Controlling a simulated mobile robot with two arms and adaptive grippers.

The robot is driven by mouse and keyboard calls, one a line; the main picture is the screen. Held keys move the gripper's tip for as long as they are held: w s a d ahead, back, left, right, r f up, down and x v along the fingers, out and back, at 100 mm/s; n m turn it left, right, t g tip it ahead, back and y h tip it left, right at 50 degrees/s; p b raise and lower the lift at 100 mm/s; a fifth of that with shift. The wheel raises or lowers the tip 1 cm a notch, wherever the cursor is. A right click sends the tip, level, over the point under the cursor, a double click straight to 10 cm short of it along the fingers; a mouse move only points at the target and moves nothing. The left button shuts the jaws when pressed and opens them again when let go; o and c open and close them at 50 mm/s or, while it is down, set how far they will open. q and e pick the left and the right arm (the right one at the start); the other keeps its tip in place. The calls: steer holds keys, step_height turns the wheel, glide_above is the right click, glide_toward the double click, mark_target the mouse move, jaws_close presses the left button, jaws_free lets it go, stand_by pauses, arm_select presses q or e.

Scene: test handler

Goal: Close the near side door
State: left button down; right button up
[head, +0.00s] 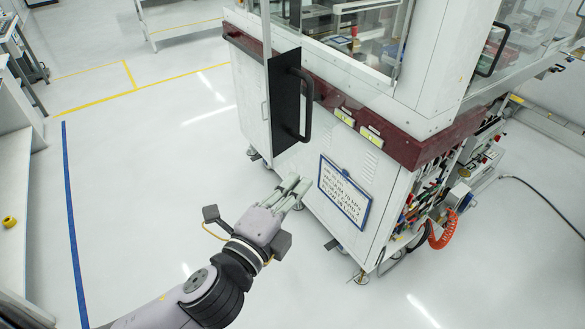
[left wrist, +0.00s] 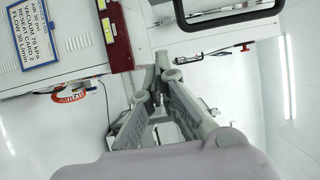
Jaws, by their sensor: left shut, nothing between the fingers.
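The near side door shows in the head view as a tall narrow framed panel with a black plate (head: 284,100) and a black bar handle (head: 308,104). It appears to stand out from the front of the machine, so it looks open; its exact angle is hard to tell. My left gripper (head: 297,186) is shut and empty, below the handle and apart from it, in front of the white cabinet (head: 375,185). In the left wrist view the closed fingers (left wrist: 160,62) point up the picture, with a black handle (left wrist: 232,20) beyond them. My right gripper is not in view.
A framed sign (head: 344,192) is on the cabinet, under a dark red ledge (head: 385,132). Another black handle (head: 493,50) is on the machine's right side. An orange coiled hose (head: 442,232) hangs low there. The floor left of the machine is clear, with a blue line (head: 72,220).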

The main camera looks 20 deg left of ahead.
arm_select(q)
steer(key=w+a+p, duration=0.2)
steer(key=w+p, duration=0.2)
steer(key=w, duration=0.2)
steer(key=shift+w+a, duration=0.35)
steer(key=shift+d, duration=0.1)
